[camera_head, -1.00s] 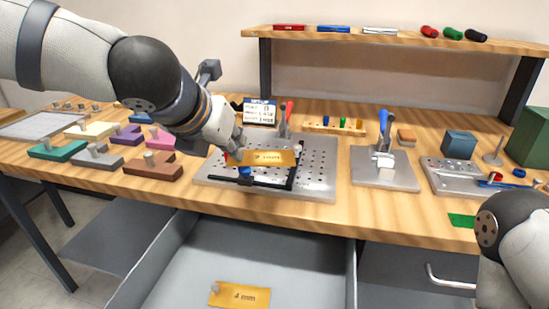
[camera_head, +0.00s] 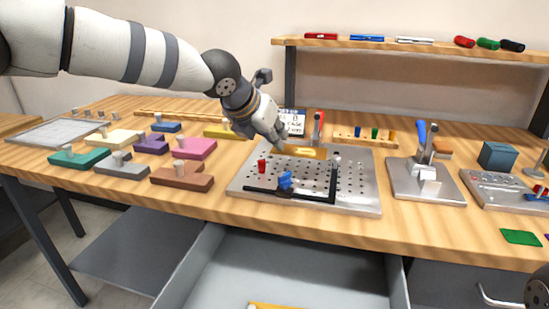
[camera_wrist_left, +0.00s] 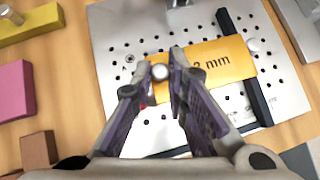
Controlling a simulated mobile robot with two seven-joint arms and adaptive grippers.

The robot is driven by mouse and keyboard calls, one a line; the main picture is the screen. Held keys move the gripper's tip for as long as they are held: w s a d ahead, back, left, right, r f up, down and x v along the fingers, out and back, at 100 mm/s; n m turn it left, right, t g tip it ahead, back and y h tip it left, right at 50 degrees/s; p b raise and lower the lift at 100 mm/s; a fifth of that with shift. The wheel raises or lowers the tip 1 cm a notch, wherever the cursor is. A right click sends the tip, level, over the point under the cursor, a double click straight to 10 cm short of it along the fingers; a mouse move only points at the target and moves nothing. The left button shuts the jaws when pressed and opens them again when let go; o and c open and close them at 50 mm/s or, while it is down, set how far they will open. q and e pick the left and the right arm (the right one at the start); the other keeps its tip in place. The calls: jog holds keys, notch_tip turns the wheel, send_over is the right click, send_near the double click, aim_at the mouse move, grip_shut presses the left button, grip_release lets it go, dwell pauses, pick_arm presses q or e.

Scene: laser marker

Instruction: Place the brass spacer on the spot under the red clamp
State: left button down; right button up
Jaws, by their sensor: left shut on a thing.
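The brass spacer (camera_head: 306,152) is a flat gold plate, marked "2 mm" in the left wrist view (camera_wrist_left: 222,60). My left gripper (camera_head: 281,144) is shut on the knob at its left end; the fingertips (camera_wrist_left: 161,76) pinch it. The spacer is over the back part of a perforated metal plate (camera_head: 240,180), close in front of the red clamp (camera_head: 318,128), whose red handle stands upright. I cannot tell whether the spacer touches the plate. The spot under the clamp is not clearly seen. My right gripper is out of view.
A black L-shaped fence (camera_head: 333,185), a blue clamp knob (camera_head: 285,180) and a red knob (camera_head: 262,166) stand on the plate. A blue-handled clamp (camera_head: 422,150) is right. Coloured knobbed blocks (camera_head: 182,177) are left. An open drawer (camera_head: 290,265) is below.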

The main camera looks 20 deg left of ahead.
pick_arm(q)
jog(key=shift+w+a+f, duration=0.4)
jog(key=shift+w+f, duration=0.25)
jog(key=shift+f, duration=0.2)
jog(key=f, duration=0.3)
jog(key=shift+w+a, duration=0.2)
jog(key=shift+w, duration=0.05)
jog(key=shift+f, duration=0.3)
jog(key=shift+f, duration=0.15)
jog(key=c, duration=1.6)
grip_release()
